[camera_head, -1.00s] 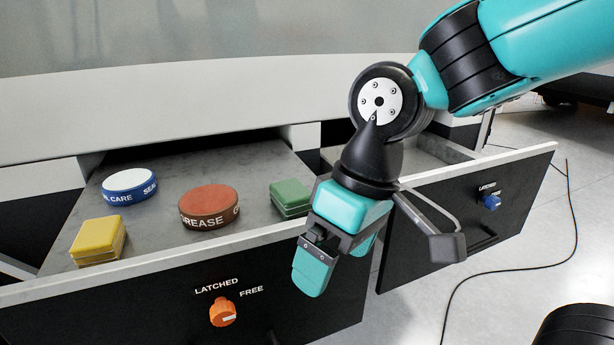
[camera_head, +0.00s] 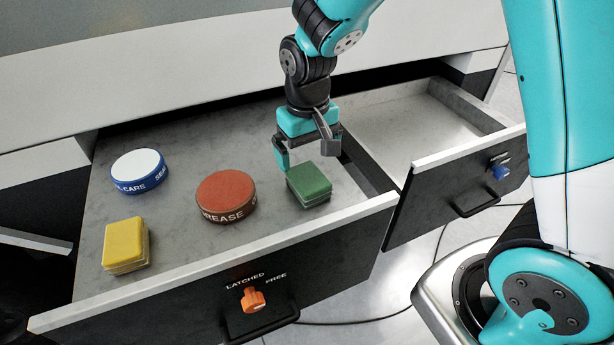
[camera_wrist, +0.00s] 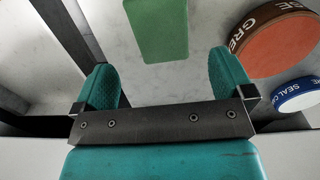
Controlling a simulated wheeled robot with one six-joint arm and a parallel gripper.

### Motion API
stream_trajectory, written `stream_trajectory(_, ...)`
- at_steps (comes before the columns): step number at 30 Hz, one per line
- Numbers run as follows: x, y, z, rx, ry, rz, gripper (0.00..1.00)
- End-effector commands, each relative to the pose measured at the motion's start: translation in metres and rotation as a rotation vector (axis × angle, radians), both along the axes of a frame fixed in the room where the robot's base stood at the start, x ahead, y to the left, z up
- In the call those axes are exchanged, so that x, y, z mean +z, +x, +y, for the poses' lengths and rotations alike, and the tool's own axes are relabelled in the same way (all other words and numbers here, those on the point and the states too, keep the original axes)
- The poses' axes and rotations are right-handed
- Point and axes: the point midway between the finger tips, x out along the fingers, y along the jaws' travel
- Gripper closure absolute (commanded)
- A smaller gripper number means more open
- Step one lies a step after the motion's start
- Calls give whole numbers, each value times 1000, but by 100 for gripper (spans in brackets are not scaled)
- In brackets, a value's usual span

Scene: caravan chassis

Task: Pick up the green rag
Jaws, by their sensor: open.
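The green rag (camera_head: 309,186) is a folded square block lying in the right part of the open left drawer (camera_head: 190,276). My gripper (camera_head: 300,162) is over that drawer, just behind the rag, pointing down. In the wrist view my gripper (camera_wrist: 165,85) has its two teal fingers wide apart with nothing between them. The rag (camera_wrist: 158,28) shows there beyond the fingertips, roughly in line with the gap between them. The gripper looks apart from the rag.
A brown grease tin (camera_head: 226,194) lies left of the rag. A blue and white tin (camera_head: 138,170) and a yellow block (camera_head: 125,243) lie further left. The drawer's side wall is close on the rag's right. A second open drawer (camera_head: 420,125) looks empty.

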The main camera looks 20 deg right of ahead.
Motion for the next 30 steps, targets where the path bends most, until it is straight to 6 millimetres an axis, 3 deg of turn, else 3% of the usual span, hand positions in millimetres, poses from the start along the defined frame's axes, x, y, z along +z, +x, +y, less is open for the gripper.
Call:
stream_trajectory(3, -17, -1, 0, 1, 0, 5, 1)
stream_trajectory(11, -36, -3, 2, 5, 0, 5, 1)
stream_trajectory(19, -72, -7, 3, 5, 0, 3, 1)
stream_trajectory(29, -80, -6, 3, 5, 1, -1, 1)
stream_trajectory(30, -80, -6, 3, 5, 1, -1, 10)
